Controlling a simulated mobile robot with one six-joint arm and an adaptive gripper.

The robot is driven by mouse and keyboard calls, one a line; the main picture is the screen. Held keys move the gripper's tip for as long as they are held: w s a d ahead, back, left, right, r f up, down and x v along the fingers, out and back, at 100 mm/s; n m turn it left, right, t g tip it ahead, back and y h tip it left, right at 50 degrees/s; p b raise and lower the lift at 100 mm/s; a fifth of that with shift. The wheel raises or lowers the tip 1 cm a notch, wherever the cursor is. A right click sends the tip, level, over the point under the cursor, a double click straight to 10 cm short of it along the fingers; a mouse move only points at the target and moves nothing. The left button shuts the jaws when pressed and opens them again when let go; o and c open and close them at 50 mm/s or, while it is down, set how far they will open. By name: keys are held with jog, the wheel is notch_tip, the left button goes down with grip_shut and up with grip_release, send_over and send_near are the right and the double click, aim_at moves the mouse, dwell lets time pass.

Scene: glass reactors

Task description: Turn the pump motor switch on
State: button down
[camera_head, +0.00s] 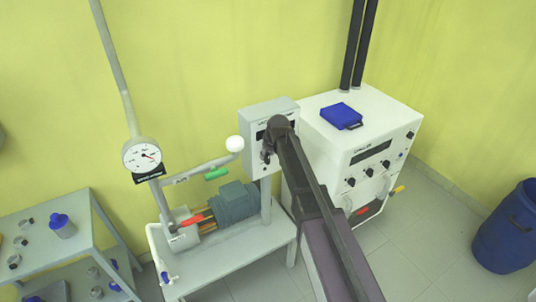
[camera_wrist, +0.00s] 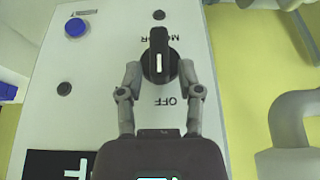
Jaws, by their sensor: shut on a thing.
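The motor switch (camera_wrist: 159,47) is a black rotary knob with a white mark on a light panel, in the middle of the wrist view. Its handle lies along the picture's vertical. Upside-down words "MOTOR" and "OFF" show above and below it. My gripper (camera_wrist: 160,72) has one finger on each side of the knob and is shut on it. In the head view the control box (camera_head: 262,112) stands behind the pump, and my gripper (camera_head: 267,155) is at its front. My arm hides much of the box face, including the switch.
A blue button (camera_wrist: 75,27) and small dark lamps share the panel. The pump motor (camera_head: 236,202) sits on a bench below the box. A white chiller cabinet (camera_head: 340,140) stands close on the right. A gauge (camera_head: 142,156) and pipework are on the left.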

jog(key=shift+d+f, duration=0.15)
jog(key=shift+w+d+f+m+g+y+b, duration=0.15)
jog(key=shift+g+y+b, duration=0.2)
jog(key=shift+y, duration=0.25)
jog(key=shift+w+d+m+g+y+b, duration=0.1)
jog(key=shift+m+g+y+b, duration=0.1)
jog(key=shift+g+y, duration=0.35)
jog(key=shift+w+d+f+m+g+y+b, duration=0.1)
jog(key=shift+d+f+m+g+y+b, duration=0.15)
jog(key=shift+g+y+b, duration=0.75)
jog(key=shift+w+d+f+m+g+y+b, duration=0.15)
jog(key=shift+m+g+y+b, duration=0.25)
jog(key=shift+y+b, duration=1.3)
jog(key=shift+d+f+m+g+y+b, duration=0.25)
jog(key=shift+g+y+b, duration=0.55)
jog(key=shift+b, duration=0.95)
jog(key=shift+a+r+y, duration=0.1)
jog(key=shift+r+y, duration=0.05)
jog(key=shift+y, duration=0.1)
jog(key=c, duration=0.6)
grip_release()
jog(key=shift+w+a, duration=0.1)
jog(key=shift+a, duration=0.05)
